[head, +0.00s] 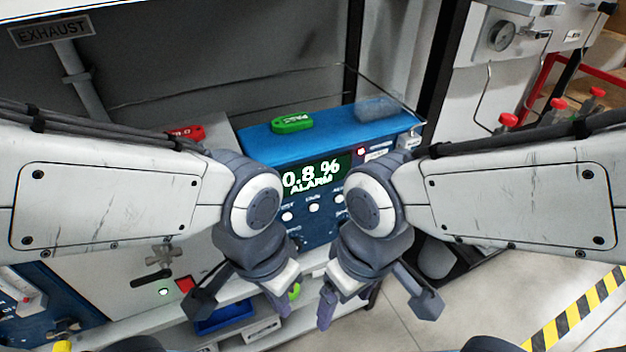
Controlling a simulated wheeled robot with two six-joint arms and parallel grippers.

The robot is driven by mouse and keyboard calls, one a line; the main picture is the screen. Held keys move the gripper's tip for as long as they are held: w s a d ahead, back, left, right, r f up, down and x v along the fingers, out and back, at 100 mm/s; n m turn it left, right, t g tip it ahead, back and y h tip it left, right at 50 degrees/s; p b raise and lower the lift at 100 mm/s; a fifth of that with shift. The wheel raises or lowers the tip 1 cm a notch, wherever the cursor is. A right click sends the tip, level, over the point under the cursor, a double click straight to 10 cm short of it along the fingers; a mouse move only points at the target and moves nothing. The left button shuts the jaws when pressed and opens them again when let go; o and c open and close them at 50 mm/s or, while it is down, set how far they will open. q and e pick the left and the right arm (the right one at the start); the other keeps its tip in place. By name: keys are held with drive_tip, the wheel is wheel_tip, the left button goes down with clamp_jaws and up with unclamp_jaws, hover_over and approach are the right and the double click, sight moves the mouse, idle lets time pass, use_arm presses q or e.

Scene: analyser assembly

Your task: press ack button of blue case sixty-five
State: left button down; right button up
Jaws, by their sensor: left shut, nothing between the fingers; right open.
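A blue case (335,137) stands on the bench in the middle of the head view. Its dark display (312,174) reads 0.8 % ALARM, and a small red light shows to the display's right. A row of white round buttons (314,208) sits below the display. Their labels are too small to read surely, and my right wrist covers the panel's right part. No case number is legible. My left gripper (284,308) is shut and empty, below and in front of the panel's left part. My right gripper (346,304) is open and empty, below the panel's right part.
A green tag (292,123) lies on the case top. A red tag (187,131) lies on the grey housing to the left. A blue bin (224,316) sits low below the bench. Red-handled valves (558,104) stand at right. Clear floor with striped tape (575,318) lies lower right.

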drive_tip(key=shift+c, duration=0.3)
clamp_jaws()
idle(1.6)
